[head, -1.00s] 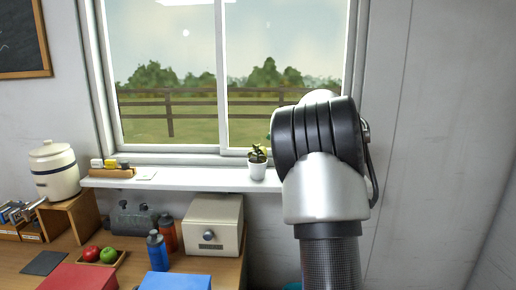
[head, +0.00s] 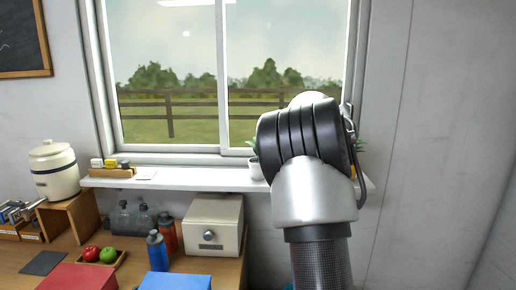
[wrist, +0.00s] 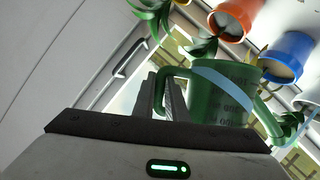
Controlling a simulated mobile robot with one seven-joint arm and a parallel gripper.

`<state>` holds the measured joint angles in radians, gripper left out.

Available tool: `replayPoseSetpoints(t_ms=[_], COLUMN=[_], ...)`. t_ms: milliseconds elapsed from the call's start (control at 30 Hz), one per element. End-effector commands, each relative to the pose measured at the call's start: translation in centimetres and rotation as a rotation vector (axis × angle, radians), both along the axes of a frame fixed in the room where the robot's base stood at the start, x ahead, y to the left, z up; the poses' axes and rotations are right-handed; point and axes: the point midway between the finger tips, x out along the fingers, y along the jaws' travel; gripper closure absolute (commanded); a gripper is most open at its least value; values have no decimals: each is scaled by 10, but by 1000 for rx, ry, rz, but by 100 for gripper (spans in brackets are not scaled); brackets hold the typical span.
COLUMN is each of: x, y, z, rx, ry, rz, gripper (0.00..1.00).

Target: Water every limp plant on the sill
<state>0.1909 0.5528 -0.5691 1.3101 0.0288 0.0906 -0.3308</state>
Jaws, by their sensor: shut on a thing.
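A green watering can (wrist: 222,108) with a pale blue band fills the middle of the wrist view. My gripper (wrist: 168,92) is shut on its handle. Beyond the can are an orange pot (wrist: 230,24), a blue pot (wrist: 286,58) and drooping-looking green leaves (wrist: 203,46). In the head view, a white pot (head: 256,169) stands on the white sill (head: 190,180), partly hidden by my arm. My arm hides my gripper, the can and most of the sill's right part there.
A small wooden holder (head: 111,172) and a white card (head: 146,175) lie on the sill's left part. Below, the desk holds a beige box (head: 214,226), bottles (head: 157,250) and a fruit tray (head: 120,260). A cream crock (head: 54,170) stands at left.

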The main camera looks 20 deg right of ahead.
Motion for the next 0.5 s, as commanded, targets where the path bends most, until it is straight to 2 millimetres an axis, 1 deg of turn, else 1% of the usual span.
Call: replayPoseSetpoints(t_ms=[33,200,267,333,367,400,500], x=[0,1,-4,-13,-15,-16,-13], y=[0,1,-6,-18,-20,-22,-19], z=[3,3,6,5,4,-1,-3], rx=[-3,-6,13,79,103,124,136], ry=[-3,-1,-15,-60,-78,-91,-99], rz=[1,1,-5,-11,-10,-8,1], gripper=[100,100,100,100,100,100,100])
